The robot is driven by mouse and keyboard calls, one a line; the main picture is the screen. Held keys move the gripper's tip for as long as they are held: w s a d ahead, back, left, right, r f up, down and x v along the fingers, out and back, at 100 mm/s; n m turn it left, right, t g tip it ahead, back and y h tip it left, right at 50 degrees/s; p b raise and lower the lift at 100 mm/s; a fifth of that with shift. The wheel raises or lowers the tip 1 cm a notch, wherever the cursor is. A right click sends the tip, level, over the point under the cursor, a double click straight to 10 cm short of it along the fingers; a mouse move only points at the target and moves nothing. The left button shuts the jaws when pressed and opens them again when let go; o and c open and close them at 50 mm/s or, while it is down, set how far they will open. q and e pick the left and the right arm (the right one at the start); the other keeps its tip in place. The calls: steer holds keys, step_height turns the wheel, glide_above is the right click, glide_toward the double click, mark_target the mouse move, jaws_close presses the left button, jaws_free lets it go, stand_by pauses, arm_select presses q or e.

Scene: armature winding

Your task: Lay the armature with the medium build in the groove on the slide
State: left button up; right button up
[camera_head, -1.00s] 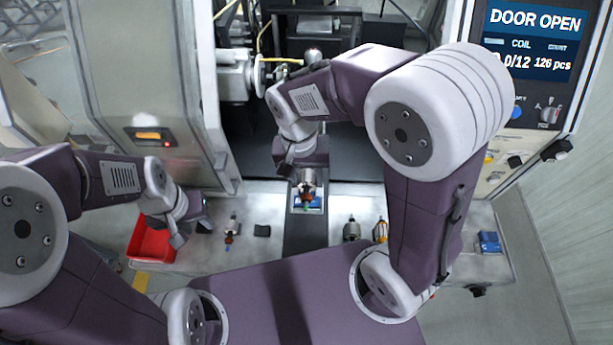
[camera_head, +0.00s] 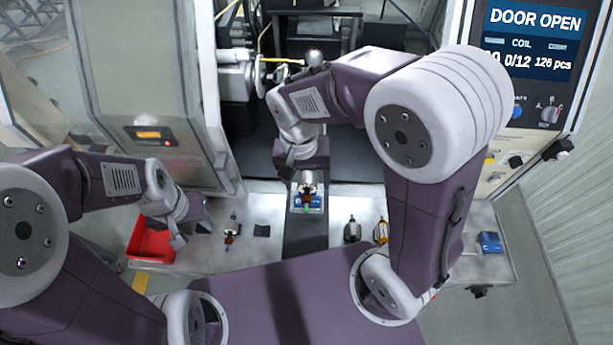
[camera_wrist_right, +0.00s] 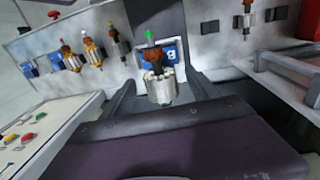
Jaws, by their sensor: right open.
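An armature (camera_head: 308,188) with a silver core, a reddish-brown end and a green tip is at the slide (camera_head: 305,236), by a blue block marked with a letter. It also shows in the right wrist view (camera_wrist_right: 160,85), in front of the gripper; whether it is fully seated in the groove cannot be told. My right gripper (camera_head: 300,172) is open, just behind this armature, its fingers partly hidden in the head view. My left gripper (camera_head: 191,234) is open and empty by the red bin. Other armatures stand left (camera_head: 230,231) and right (camera_head: 352,230) of the slide.
A red bin (camera_head: 150,243) is at the left of the light bench. A blue object (camera_head: 489,242) lies at the right end. The winding machine's spindle (camera_head: 258,75) is behind, and a control panel reading DOOR OPEN (camera_head: 530,45) is at the right.

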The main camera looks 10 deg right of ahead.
steer(key=r, duration=0.3)
steer(key=r+b, duration=0.1)
steer(key=r, duration=0.5)
steer(key=shift+w+a, duration=0.1)
steer(key=shift+a, duration=0.3)
steer(key=shift+f, duration=0.1)
